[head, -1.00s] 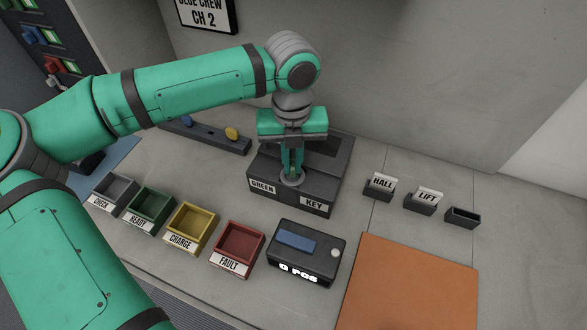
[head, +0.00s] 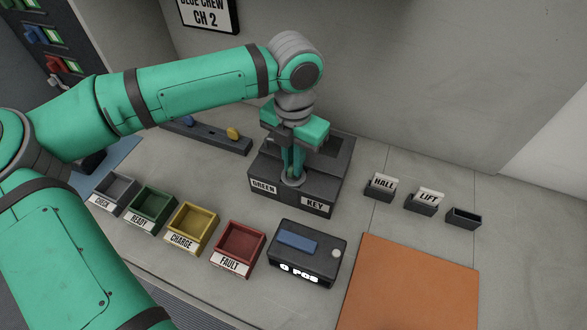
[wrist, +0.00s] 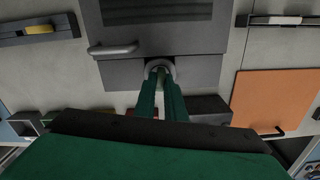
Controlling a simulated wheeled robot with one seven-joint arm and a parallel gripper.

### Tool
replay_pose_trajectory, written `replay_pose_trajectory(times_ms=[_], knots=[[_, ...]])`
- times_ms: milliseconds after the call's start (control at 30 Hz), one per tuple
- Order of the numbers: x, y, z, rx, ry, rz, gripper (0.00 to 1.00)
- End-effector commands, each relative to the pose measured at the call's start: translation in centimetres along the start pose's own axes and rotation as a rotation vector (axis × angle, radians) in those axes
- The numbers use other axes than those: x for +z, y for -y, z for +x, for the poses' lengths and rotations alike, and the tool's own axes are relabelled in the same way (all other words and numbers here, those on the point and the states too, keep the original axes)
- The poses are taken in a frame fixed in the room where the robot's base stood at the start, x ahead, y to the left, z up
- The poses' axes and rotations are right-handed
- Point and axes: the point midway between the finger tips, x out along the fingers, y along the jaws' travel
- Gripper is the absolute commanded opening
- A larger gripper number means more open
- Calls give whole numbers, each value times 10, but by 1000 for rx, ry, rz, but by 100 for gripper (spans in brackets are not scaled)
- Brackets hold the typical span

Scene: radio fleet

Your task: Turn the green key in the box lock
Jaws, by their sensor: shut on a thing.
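The dark grey lock box (head: 263,200) stands near the back of the counter, with labels reading GREEN and KEY on its front. My gripper (head: 292,176) points down at the round lock (head: 292,183) on top of the box's front part. Its fingers are shut on the green key, which shows only as a small green bit between the fingertips in the wrist view (wrist: 158,75). The key sits at the lock ring; how deep it is in is hidden by the fingers. The wrist view also shows the box (wrist: 115,73) and its grey handle bar.
Grey, green, yellow and red bins stand in front left, with a black device (head: 318,258) beside the red FAULT bin (head: 240,243). A key rack (head: 212,135) with blue and yellow keys lies behind left. HALL and LIFT holders (head: 420,205) stand right. An orange mat (head: 410,290) lies clear.

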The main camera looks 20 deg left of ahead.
Motion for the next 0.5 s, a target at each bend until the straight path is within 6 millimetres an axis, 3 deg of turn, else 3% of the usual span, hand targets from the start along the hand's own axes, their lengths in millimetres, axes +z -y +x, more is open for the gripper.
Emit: replay_pose_trajectory(times_ms=[367,400,467,500], knots=[[0,-1,0,0,3,88,0],[0,-1,0,-1,4,87,20],[0,-2,0,-1,4,85,32],[0,-2,0,-1,3,84,32]])
